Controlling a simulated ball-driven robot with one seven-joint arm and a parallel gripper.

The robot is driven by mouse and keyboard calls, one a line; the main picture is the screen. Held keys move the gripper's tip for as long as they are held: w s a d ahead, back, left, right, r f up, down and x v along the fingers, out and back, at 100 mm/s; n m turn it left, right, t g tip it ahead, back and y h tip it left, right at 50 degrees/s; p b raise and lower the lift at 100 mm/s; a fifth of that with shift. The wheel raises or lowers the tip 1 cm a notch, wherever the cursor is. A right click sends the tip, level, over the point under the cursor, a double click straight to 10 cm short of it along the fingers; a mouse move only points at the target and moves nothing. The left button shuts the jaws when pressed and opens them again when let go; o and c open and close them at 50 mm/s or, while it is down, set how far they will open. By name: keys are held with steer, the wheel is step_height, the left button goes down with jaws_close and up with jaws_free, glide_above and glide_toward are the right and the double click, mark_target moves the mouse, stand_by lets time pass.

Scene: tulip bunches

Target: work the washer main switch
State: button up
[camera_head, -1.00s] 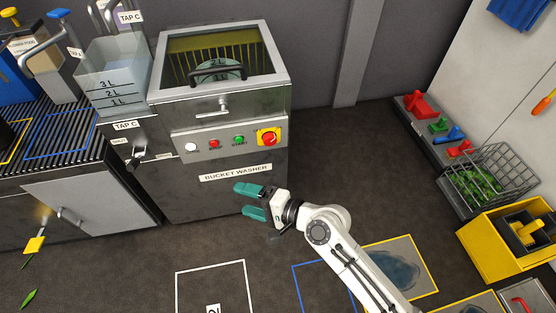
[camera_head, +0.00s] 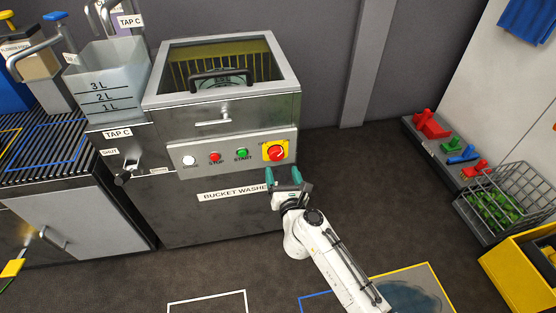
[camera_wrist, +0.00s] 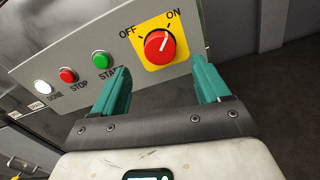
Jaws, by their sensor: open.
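The washer main switch (camera_head: 275,152) is a red rotary knob on a yellow plate at the right end of the bucket washer's (camera_head: 215,212) control panel. In the wrist view the main switch (camera_wrist: 159,45) has OFF at its upper left and ON at its upper right; its white mark points up and right, towards ON. My gripper (camera_head: 284,176) is open and empty, just below the switch, with its teal fingers pointing up at the panel. In the wrist view the knob shows beyond and between the fingertips (camera_wrist: 161,76). I see no contact.
Beside the switch are a green START button (camera_head: 242,154), a red STOP button (camera_head: 214,157) and a white DONE lamp (camera_head: 189,160). A TAP C lever (camera_head: 124,178) juts out at left. A wire basket (camera_head: 508,200) and yellow bin (camera_head: 525,268) stand at right. Floor between is open.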

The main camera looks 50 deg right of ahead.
mark_target(277, 156)
steer(key=x, duration=0.6)
steer(key=shift+w+d, duration=0.2)
steer(key=shift+w, duration=0.05)
steer(key=c, duration=1)
